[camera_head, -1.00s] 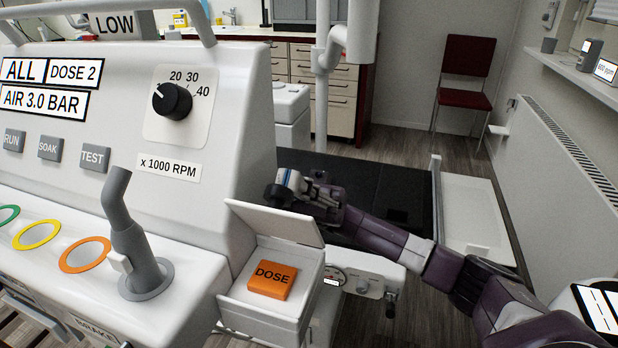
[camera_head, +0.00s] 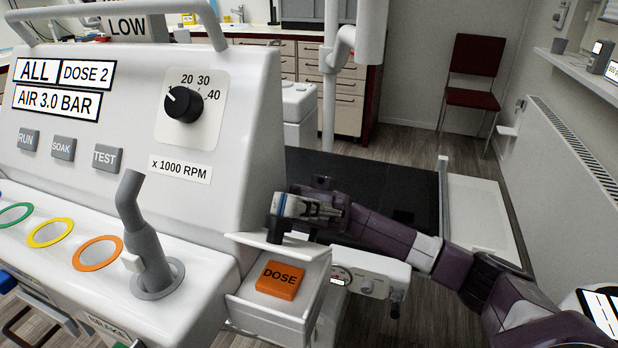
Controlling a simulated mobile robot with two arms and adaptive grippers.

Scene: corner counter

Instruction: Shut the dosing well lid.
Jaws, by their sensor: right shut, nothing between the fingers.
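The dosing well (camera_head: 251,313) is a white box at the right end of the white machine, in the lower middle of the head view. Its white lid (camera_head: 310,254) stands open along the box's far side. The orange DOSE button (camera_head: 280,280) inside is fully uncovered. My right gripper (camera_head: 275,233) is shut and empty at the lid's far edge. Its dark fingertips overlap the lid in the picture; I cannot tell whether they touch it. My left gripper is not in view.
The machine's panel (camera_head: 130,200) fills the left, with a black dial (camera_head: 184,104). A grey lever (camera_head: 147,240) stands left of the well. A dark flat surface (camera_head: 395,180) lies behind my right arm. Open floor shows at the right.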

